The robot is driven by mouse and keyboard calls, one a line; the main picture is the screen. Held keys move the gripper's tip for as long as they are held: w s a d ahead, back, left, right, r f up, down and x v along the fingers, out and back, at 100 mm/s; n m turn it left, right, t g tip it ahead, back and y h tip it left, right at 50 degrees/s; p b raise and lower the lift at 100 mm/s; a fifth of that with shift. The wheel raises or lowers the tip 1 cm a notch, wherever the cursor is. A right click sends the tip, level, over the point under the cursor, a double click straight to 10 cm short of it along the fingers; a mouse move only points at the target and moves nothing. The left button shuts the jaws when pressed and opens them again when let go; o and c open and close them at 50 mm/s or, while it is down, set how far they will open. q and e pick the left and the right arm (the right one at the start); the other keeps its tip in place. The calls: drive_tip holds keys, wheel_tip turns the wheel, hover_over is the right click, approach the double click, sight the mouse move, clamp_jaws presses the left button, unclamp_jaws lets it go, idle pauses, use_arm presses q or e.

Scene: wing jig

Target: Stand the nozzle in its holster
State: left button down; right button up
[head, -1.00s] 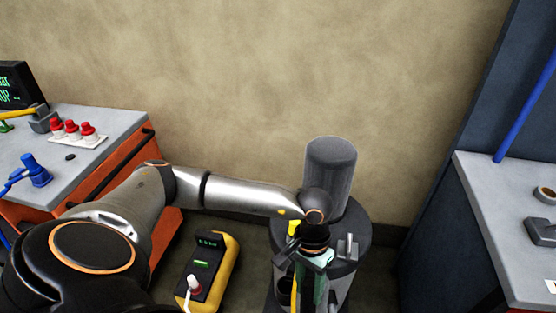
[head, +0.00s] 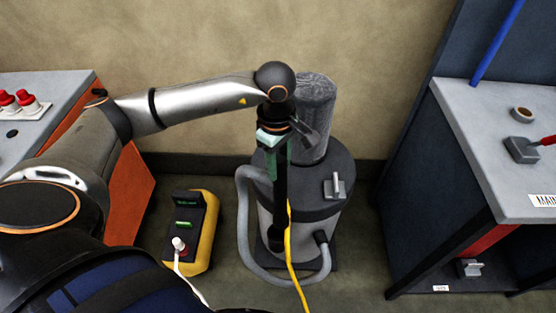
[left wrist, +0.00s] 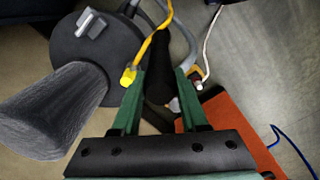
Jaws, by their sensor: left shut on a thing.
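The nozzle (head: 280,200) is a black tube hanging roughly upright at the front of the grey shop vacuum (head: 325,205). My left gripper (head: 275,150), with green fingers, is shut on its upper part. In the left wrist view the nozzle (left wrist: 158,85) lies between the green fingers of my left gripper (left wrist: 160,75). A grey hose (head: 246,215) loops at the vacuum's left side. The lower end of the nozzle is a wider dark piece in front of the drum. I cannot make out the holster or tell whether the nozzle sits in it. My right gripper is not in view.
A yellow cable (head: 291,250) runs down past the nozzle. A yellow and black box (head: 190,232) stands on the floor to the left. A bench (head: 50,90) is at the left, a grey workbench (head: 490,130) at the right. Floor shows between vacuum and workbench.

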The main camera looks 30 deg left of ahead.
use_arm(q)
drive_tip(key=shift+w+a+r+n, duration=0.3)
drive_tip(key=shift+r+n, duration=0.1)
drive_tip(key=shift+n, duration=0.6)
drive_tip(key=shift+f, duration=0.1)
wheel_tip(320, 180, down, 6)
drive_tip(key=b, duration=0.4)
drive_tip(key=shift+f, duration=0.15)
drive_tip(key=shift+f+b, duration=0.45)
drive_tip(key=shift+b, duration=0.1)
drive_tip(key=shift+f, duration=0.1)
drive_tip(key=shift+f+b, duration=0.4)
drive_tip(key=shift+b, duration=0.2)
